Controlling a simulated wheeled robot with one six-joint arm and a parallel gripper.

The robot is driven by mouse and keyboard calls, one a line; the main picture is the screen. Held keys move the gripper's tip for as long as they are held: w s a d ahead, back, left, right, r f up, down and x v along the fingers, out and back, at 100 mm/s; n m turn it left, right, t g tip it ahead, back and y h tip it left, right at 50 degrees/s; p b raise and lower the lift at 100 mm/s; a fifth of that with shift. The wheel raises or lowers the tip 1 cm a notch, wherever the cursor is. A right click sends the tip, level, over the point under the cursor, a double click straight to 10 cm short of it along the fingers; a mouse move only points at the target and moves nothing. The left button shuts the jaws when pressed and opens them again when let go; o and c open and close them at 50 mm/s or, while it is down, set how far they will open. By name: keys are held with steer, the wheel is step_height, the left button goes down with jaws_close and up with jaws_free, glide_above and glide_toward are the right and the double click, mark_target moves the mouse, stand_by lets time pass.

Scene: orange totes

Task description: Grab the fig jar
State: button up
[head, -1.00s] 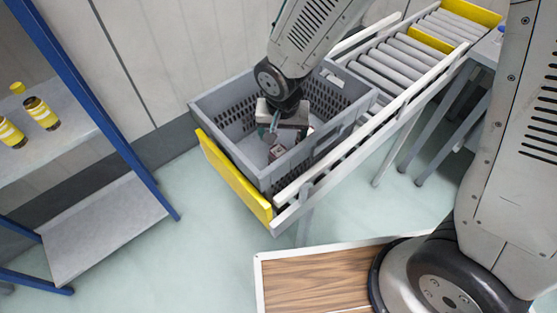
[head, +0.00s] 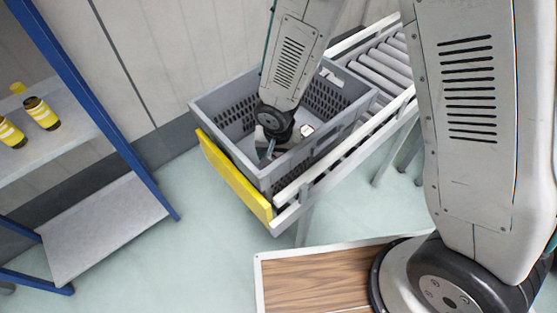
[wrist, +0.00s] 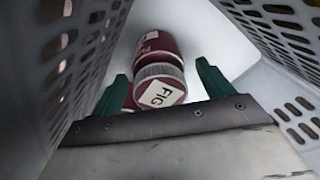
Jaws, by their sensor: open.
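The fig jar (wrist: 162,72) shows in the wrist view as a dark red jar. It has a pale ridged band and a white label reading FIG on its near end; another white label is on its far part. It lies between the two green fingers of my gripper (wrist: 163,82), which are apart, with visible space on the right. In the head view my gripper (head: 266,150) reaches down inside the grey crate (head: 222,112). The jar cannot be made out clearly there, as my wrist covers much of the crate's inside.
The perforated crate walls stand close on both sides of my gripper. The crate sits on a roller conveyor (head: 380,68) with a yellow end plate (head: 232,178). A small white and red item (head: 307,130) is in the crate. A blue-framed shelf (head: 88,95) holds yellow-labelled jars (head: 41,113).

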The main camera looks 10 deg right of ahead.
steer(key=c, duration=1.3)
steer(key=shift+r, duration=0.15)
